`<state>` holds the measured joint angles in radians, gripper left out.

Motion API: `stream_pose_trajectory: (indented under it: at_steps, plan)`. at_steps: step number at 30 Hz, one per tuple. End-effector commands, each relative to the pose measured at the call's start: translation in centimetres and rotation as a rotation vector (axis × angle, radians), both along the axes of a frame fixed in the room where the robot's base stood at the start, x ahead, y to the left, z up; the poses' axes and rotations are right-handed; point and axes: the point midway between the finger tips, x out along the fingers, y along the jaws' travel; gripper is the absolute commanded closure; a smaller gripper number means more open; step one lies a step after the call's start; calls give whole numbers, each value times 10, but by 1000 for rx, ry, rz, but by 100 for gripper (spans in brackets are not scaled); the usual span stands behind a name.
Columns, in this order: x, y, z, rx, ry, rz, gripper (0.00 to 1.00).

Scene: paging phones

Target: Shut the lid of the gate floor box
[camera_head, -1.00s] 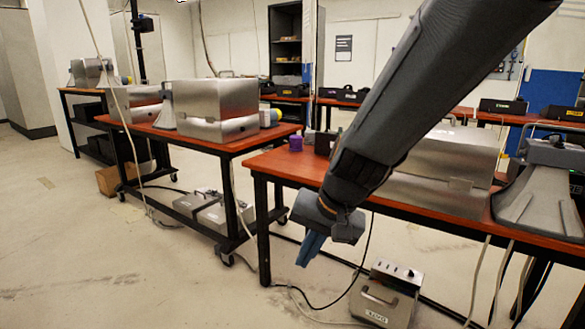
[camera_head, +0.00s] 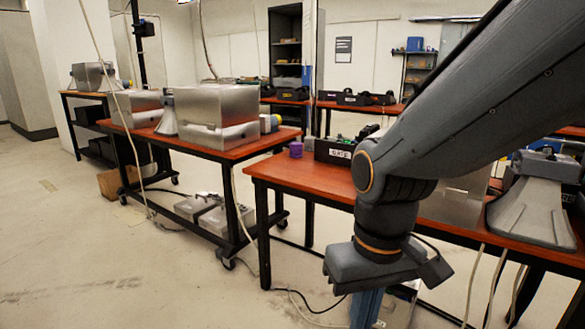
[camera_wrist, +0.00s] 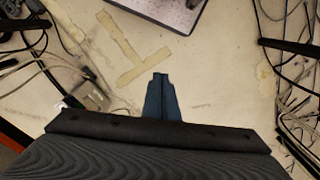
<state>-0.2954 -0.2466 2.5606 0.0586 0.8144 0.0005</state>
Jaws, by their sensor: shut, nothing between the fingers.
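The grey floor box (camera_head: 398,308) is on the floor under the front table. In the head view my gripper hides most of it, so its label and lid cannot be made out now. My gripper (camera_head: 366,308) points down in front of the box, its blue fingers shut and empty. In the wrist view the shut fingertips (camera_wrist: 160,76) show over bare floor. A grey panel with a dark edge (camera_wrist: 158,8) is cut off at the top of that view, ahead of the fingertips. It seems to be part of the box, and I cannot tell its tilt.
The front table (camera_head: 283,171) stands above the box, with a black tray marked GATE (camera_head: 338,151) on it. Loose cables (camera_wrist: 298,105) lie at both sides in the wrist view. Other floor boxes (camera_head: 202,212) lie under the left table.

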Motion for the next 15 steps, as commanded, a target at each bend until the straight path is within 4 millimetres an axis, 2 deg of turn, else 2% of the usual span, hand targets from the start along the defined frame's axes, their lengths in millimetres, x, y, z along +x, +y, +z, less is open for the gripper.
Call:
stream_pose_trajectory:
  at_steps: [5, 15]
  plan:
    - [0, -13, 24, -7, 2, -47, 100]
    - [-1, -52, 72, -27, 5, -164, 100]
